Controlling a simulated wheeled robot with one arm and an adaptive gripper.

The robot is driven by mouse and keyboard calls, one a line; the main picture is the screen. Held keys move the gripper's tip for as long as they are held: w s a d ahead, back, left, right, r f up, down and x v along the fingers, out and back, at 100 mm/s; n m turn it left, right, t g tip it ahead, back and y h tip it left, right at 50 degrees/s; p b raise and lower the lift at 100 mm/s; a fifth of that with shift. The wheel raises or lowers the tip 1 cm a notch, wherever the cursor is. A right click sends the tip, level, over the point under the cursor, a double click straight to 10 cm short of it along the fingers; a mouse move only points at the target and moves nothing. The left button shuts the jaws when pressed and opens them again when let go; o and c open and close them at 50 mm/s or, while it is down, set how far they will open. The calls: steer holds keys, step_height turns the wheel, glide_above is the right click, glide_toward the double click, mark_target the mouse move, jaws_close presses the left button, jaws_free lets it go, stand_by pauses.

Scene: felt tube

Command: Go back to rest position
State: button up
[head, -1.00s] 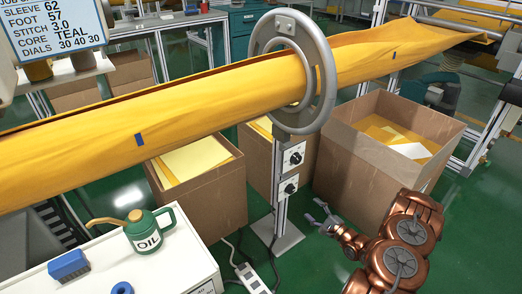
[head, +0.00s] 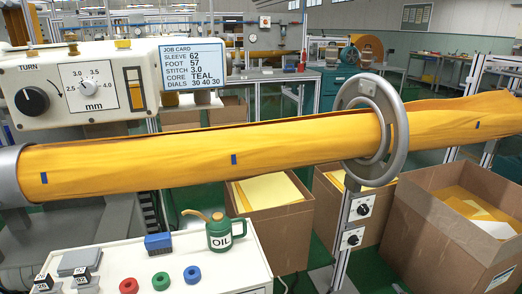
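My gripper and arm are out of the head view now. The yellow felt tube (head: 290,143) runs across the view from a grey collar (head: 9,177) at the left, through a grey ring (head: 399,130) on a post, to the right edge. Small blue marks show along the tube. The job card (head: 193,65) reads sleeve 62, foot 57, stitch 3.0, core teal, dials 30 40 30. The machine head (head: 75,88) at the upper left carries a black turn knob (head: 33,100) and a stitch dial (head: 88,86) in mm.
A white cabinet top (head: 120,262) at the front left holds a green oil can (head: 225,232), a blue brush-like block (head: 158,244), and red, green and blue rings. Cardboard boxes (head: 447,240) with yellow sheets stand beneath the tube. Benches stand behind.

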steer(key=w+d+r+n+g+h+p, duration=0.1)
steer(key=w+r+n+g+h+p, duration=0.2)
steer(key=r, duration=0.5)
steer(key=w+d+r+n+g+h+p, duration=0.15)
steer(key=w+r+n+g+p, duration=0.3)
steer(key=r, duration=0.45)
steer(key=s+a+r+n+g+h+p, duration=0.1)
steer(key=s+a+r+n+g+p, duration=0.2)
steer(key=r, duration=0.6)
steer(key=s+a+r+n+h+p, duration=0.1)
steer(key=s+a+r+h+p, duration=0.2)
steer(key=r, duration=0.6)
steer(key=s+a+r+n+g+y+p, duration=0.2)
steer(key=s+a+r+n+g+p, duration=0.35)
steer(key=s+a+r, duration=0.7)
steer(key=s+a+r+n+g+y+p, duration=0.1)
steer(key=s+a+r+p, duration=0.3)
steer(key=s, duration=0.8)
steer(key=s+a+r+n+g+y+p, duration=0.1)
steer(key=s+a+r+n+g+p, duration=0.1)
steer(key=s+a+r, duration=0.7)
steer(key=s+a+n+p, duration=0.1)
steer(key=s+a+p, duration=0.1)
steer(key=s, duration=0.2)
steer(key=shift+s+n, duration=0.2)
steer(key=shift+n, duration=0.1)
